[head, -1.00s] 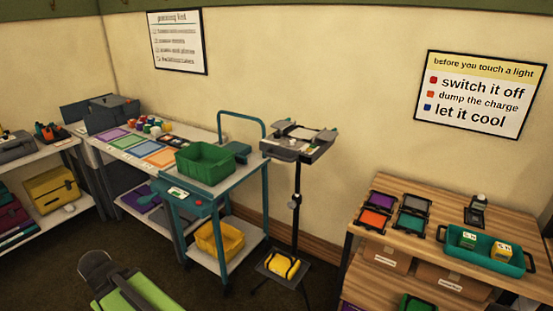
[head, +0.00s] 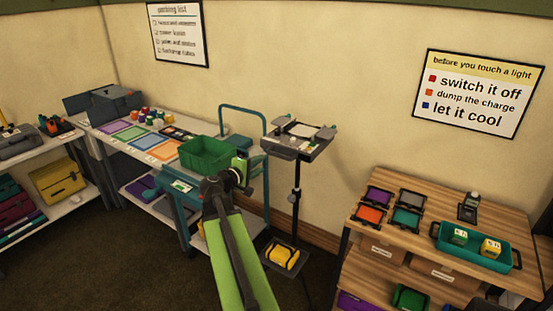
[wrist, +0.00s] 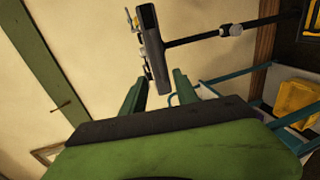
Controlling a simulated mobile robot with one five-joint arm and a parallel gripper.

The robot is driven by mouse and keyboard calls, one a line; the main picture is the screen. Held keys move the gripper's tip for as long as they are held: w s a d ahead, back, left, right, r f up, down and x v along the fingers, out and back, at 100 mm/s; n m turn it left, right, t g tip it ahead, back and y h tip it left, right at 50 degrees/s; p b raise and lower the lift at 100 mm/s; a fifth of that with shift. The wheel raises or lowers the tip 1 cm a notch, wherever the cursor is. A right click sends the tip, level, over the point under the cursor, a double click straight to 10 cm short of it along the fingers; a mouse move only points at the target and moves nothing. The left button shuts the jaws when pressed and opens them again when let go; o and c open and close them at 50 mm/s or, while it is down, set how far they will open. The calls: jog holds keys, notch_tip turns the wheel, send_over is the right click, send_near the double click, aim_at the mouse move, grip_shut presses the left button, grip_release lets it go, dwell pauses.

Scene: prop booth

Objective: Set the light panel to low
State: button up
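The light panel appears to be the dark flat unit (head: 298,140) on top of a black stand. It has a pale middle, small fittings along its edges and a small label on its front. In the wrist view the dark unit (wrist: 149,45) shows edge-on, beyond my fingertips, with its pole running right. Its setting is too small to read. My gripper (wrist: 161,78) is open and empty, apart from the unit. In the head view my gripper (head: 243,168) is left of and below the unit, in front of the trolley.
A teal trolley holds a green bin (head: 206,154) behind my arm. A yellow pouch (head: 283,256) sits low on the stand. A wooden shelf (head: 395,245) with a teal tray (head: 478,255) stands right. A wall sign (head: 479,93) hangs above. Floor at the lower left is clear.

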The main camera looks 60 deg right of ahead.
aim_at(277, 156)
jog(key=b+x, duration=0.2)
jog(key=x, duration=1.2)
jog(key=shift+a, duration=0.1)
grip_shut()
dwell(0.6)
